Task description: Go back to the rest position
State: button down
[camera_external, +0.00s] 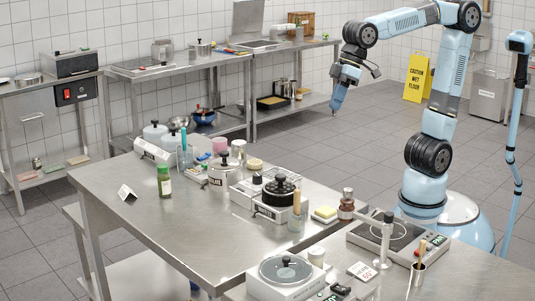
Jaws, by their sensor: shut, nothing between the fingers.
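My gripper (334,111) is at the end of my light blue arm, in the upper right of the external view. It points down and hangs in free air beyond the far right edge of the steel table (120,222). Its fingers are shut and hold nothing. The arm reaches up from my base, bends at the top and comes left to the gripper. The gripper is small in this view, and it appears to touch nothing.
A black pot (278,190) stands on a burner on the table, with a green bottle (164,181) and other kitchenware to its left. A second worktop with a hotplate (398,236) is in front. A yellow wet-floor sign (417,77) stands behind my arm. Back shelves line the wall.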

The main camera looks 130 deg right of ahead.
jog(key=s+a+f+n, duration=0.3)
jog(key=s+a, duration=0.3)
jog(key=s, duration=0.1)
jog(key=s+a+f+n+t+y, duration=0.1)
jog(key=s+a+f+n, duration=0.1)
jog(key=s+a, duration=0.4)
jog(key=shift+s+a+f+n, duration=0.2)
jog(key=shift+s+f+n, duration=0.2)
jog(key=shift+s+f, duration=0.45)
jog(key=c, duration=1.8)
grip_release()
jog(key=shift+s+r, duration=0.1)
jog(key=shift+r, duration=0.05)
